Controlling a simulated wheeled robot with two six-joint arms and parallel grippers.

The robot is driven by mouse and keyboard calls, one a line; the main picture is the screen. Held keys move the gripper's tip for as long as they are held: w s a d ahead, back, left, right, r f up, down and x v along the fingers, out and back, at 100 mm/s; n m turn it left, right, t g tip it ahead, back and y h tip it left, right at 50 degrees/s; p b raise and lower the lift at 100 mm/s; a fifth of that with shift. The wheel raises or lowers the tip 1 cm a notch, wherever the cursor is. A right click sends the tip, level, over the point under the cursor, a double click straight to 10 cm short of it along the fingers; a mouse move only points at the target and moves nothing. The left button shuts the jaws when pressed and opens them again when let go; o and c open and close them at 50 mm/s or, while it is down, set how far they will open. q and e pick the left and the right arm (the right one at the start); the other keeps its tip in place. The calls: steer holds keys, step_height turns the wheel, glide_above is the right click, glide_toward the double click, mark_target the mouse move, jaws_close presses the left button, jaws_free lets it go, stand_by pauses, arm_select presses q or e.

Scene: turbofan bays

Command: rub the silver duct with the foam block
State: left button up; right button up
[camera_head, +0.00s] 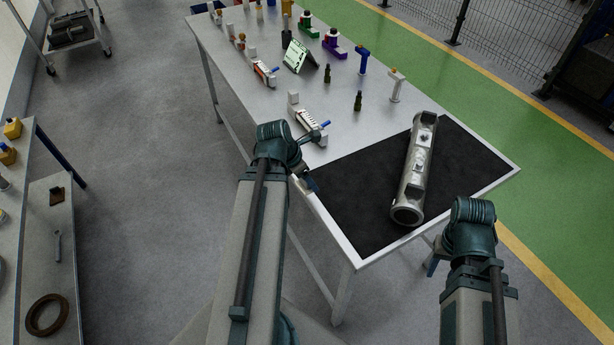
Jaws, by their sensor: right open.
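The silver duct (412,180) is a long metal tube with fittings along its upper side. It lies on the black mat (350,190) at the near end of the bench, its round open end toward me. My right gripper (431,268) is open, small in view, below the bench's near edge and apart from the duct. My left gripper (313,184) is near the bench's left edge beside the mat, mostly hidden by its own arm; its jaws cannot be made out. I cannot pick out the foam block with certainty.
A side table (50,270) with a dark ring (47,315) stands left. The floor between is clear.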

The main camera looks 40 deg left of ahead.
arm_select(q)
steer(key=o, duration=0.9)
steer(key=c, duration=0.7)
steer(key=shift+r, duration=0.1)
